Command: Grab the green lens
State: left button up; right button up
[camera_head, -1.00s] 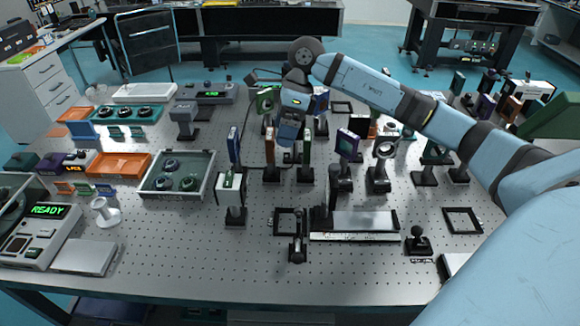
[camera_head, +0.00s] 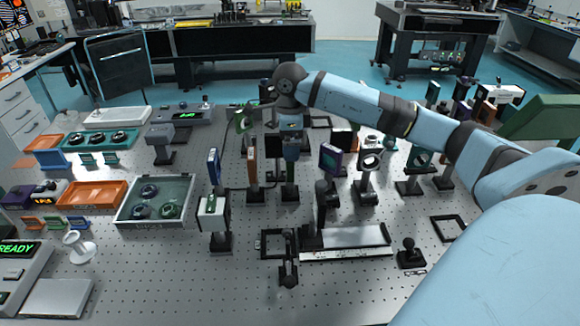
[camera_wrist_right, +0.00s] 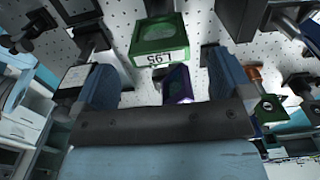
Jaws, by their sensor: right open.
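A green square-framed lens (camera_wrist_right: 160,38) with a white label shows in the right wrist view, ahead of my right gripper (camera_wrist_right: 160,66) and roughly between its fingers. The blue fingers are spread and no contact with the lens shows. In the head view a green-framed lens (camera_head: 243,121) stands at the back middle of the table, left of my right wrist; it appears to be the same one. My right fingertips are hard to make out in that view. My left gripper is not in view.
A purple-framed part (camera_wrist_right: 178,84) lies low between the fingers in the wrist view. Another green part (camera_wrist_right: 270,108) is at right. Blue (camera_head: 214,166) and brown (camera_head: 252,160) plates stand near the wrist. A grey tray (camera_head: 128,212) is at left.

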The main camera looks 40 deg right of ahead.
aim_at(290, 177)
notch_tip(290, 177, down, 4)
jog(key=shift+f, duration=0.1)
jog(key=c, duration=1.6)
jog(key=shift+c, duration=0.5)
jog(key=shift+r, duration=0.2)
